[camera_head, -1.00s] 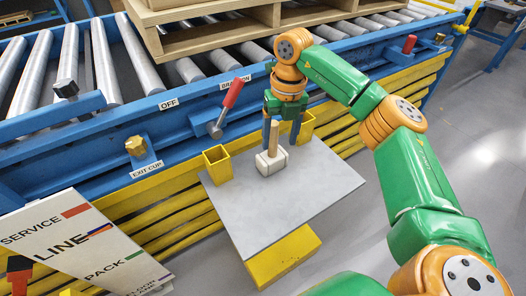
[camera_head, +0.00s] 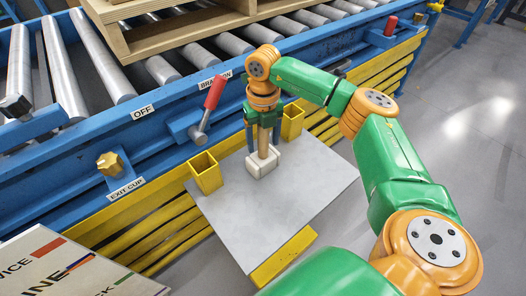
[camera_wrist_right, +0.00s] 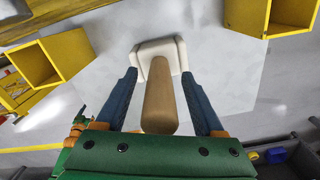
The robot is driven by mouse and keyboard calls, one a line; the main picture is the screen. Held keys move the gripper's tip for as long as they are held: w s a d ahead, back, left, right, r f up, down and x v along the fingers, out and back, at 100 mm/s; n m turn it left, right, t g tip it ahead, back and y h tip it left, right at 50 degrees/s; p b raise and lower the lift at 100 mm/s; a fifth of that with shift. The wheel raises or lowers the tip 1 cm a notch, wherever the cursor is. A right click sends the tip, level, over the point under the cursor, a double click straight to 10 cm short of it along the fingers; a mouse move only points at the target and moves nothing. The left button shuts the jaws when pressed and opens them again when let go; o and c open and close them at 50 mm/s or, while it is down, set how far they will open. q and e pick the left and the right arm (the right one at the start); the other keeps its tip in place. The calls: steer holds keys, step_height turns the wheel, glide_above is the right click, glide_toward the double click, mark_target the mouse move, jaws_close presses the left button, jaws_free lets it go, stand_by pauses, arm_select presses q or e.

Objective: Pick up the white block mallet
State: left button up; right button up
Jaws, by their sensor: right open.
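The white block mallet stands head down on the grey plate (camera_head: 305,195), its wooden handle pointing up. Its white head (camera_head: 263,162) shows in the head view, and in the right wrist view its handle (camera_wrist_right: 160,100) runs up between the fingers to the head (camera_wrist_right: 157,50). My right gripper (camera_head: 263,135) is open, with one blue finger on each side of the handle. In the right wrist view a gap shows between the handle and each finger of the gripper (camera_wrist_right: 163,95). My left gripper is not in view.
Yellow open-topped holders stand on the plate, one left of the mallet (camera_head: 206,174) and one behind it to the right (camera_head: 292,122). Behind is the blue roller conveyor with a red-handled lever (camera_head: 214,95) and a wooden pallet (camera_head: 200,25). A sign board (camera_head: 70,270) stands at lower left.

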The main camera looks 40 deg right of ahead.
jaws_close()
steer(key=shift+r, duration=0.1)
